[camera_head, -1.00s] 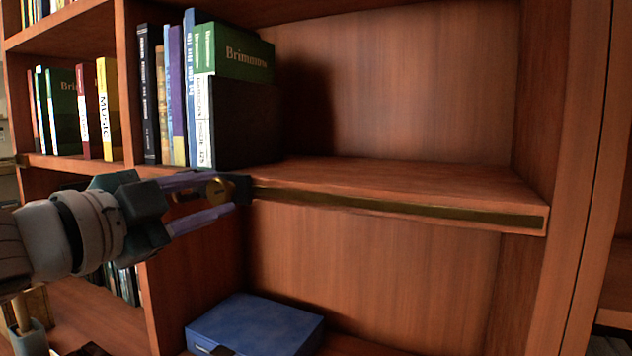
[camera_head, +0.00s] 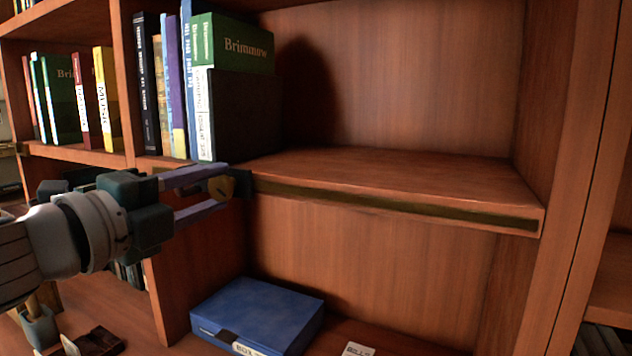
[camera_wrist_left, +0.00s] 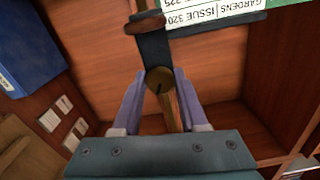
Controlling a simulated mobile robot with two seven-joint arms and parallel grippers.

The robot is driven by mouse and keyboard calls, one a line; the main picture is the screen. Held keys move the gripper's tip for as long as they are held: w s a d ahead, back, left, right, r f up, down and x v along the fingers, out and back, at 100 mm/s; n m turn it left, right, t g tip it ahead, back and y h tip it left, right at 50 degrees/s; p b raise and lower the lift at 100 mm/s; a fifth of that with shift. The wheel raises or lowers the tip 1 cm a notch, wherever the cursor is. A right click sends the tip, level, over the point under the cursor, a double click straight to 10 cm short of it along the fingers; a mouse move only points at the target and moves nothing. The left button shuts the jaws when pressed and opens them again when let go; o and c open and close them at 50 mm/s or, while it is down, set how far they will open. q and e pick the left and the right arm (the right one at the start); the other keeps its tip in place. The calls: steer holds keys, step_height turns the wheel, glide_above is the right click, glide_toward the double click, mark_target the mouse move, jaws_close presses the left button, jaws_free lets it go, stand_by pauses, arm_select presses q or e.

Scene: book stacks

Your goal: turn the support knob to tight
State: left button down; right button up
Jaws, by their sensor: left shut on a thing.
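The brass support knob (camera_head: 223,187) sits at the front edge of the shelf, on a dark bracket (camera_head: 243,184) at the left end of the brass strip. In the left wrist view the round brass knob (camera_wrist_left: 159,80) lies between my purple fingertips, below the dark bracket (camera_wrist_left: 155,47). My left gripper (camera_head: 220,188) is shut on the knob, one finger above and one below it in the head view. The fingers hide part of the knob, and I cannot read any tight mark. A black book support (camera_head: 247,115) stands beside the upright books. My right gripper is not in view.
Upright books (camera_head: 176,90) and a green book (camera_head: 243,45) stand left on the shelf (camera_head: 400,180), which is clear to the right. A blue box (camera_head: 258,312) lies on the lower shelf, near a small white card (camera_head: 358,349).

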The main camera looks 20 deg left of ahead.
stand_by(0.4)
arm_select(q)
steer(key=shift+c, duration=2.2)
jaws_free()
steer(key=s+b, duration=0.1)
steer(key=s, duration=0.9)
steer(key=shift+a+b, duration=0.3)
steer(key=shift+a, duration=0.1)
